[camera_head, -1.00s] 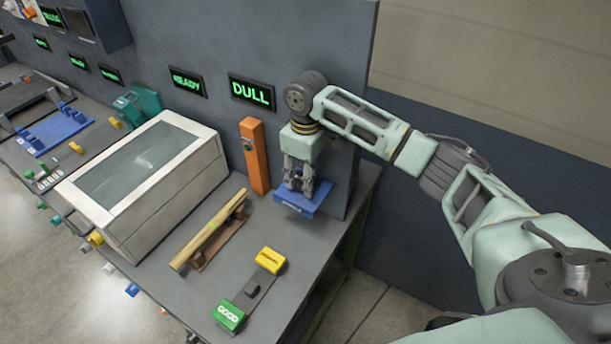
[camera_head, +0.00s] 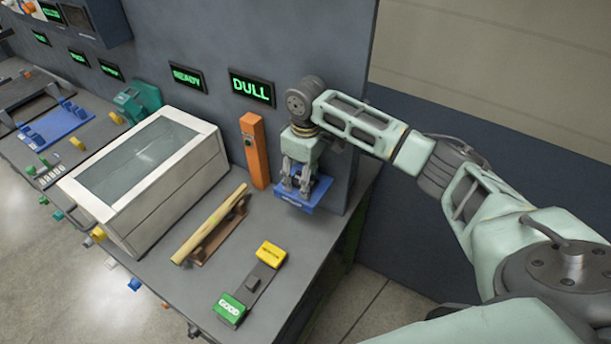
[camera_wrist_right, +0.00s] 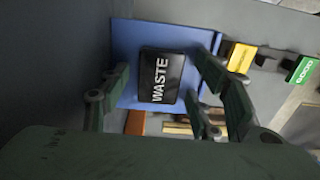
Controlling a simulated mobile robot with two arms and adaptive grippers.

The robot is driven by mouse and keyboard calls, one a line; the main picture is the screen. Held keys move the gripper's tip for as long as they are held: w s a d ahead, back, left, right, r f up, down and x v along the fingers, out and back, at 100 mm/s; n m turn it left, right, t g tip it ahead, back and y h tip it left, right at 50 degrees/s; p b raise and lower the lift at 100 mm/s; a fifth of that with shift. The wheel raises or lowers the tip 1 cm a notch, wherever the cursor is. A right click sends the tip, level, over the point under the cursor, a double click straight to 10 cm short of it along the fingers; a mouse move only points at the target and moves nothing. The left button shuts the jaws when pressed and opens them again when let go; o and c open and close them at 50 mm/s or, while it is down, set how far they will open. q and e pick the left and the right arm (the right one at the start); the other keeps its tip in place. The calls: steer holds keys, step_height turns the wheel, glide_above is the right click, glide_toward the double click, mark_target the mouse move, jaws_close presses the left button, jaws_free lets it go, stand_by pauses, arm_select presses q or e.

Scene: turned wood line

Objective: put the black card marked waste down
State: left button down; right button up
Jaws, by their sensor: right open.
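The black card marked WASTE (camera_wrist_right: 161,76) lies on a blue tray (camera_wrist_right: 127,40) in the right wrist view. In the head view the blue tray (camera_head: 309,200) stands against the grey wall at the back right of the table, and my gripper largely hides the card there. My right gripper (camera_head: 298,187) points down just over the tray. In the right wrist view its fingers (camera_wrist_right: 160,88) are spread, one set on each side of the card, with gaps between them and the card. My left gripper is not in view.
An orange post (camera_head: 254,150) stands left of the tray. A wooden rod rests on a brown stand (camera_head: 212,240). A yellow block (camera_head: 270,254) and green GOOD block (camera_head: 229,309) sit nearer the front. A white glass-topped box (camera_head: 150,180) is at left. A sign reads DULL (camera_head: 252,90).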

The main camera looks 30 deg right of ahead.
step_height(320, 180, up, 12)
steer(key=b, duration=0.4)
steer(key=shift+r, duration=0.15)
stand_by(0.4)
